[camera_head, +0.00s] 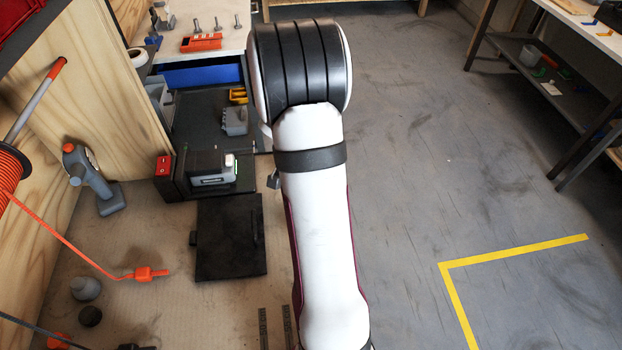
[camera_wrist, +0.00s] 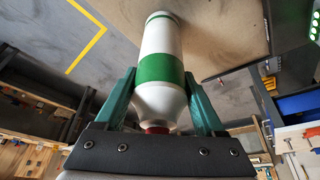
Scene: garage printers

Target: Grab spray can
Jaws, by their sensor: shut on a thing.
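The spray can (camera_wrist: 161,38) is white with a broad green band and a small red part at its near end. In the wrist view it lies between the two green fingers of my gripper (camera_wrist: 159,76), which is shut on it. The fingers press on either side around the band. In the head view my white arm covers the middle, and neither the gripper nor the can can be seen there.
A workbench (camera_head: 225,110) with a blue drawer stands at the back left. A black 3D printer (camera_head: 215,181), a grey cordless tool (camera_head: 100,190) and an orange plug (camera_head: 146,273) are on the left surface. A shelf (camera_head: 555,95) stands at the right. The floor between is open, marked with yellow tape (camera_head: 515,250).

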